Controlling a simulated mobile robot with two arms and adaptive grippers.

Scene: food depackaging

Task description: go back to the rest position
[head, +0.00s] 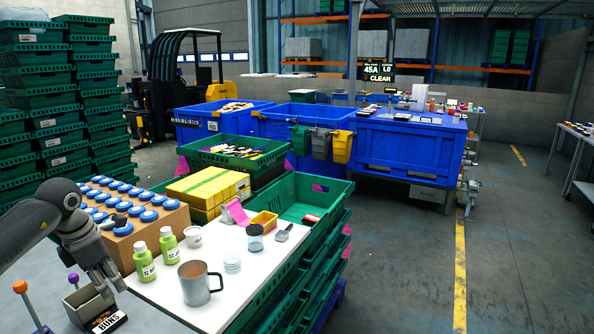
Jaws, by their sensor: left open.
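My left gripper (108,288) comes in from the left edge and points down at the lower left. It is open, and I see nothing held between its fingers. Its fingertips are over or just in front of a small metal bin (82,308) with a black label; I cannot tell whether they touch it. My right gripper is not in view.
A white board (205,265) to the right carries a grey mug (197,283), two green bottles (145,261) and small jars. A box of blue-lidded jars (150,232) stands behind. Orange (20,287) and purple knobs rise near my arm. Green crates (300,196) lie beyond; the right floor is clear.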

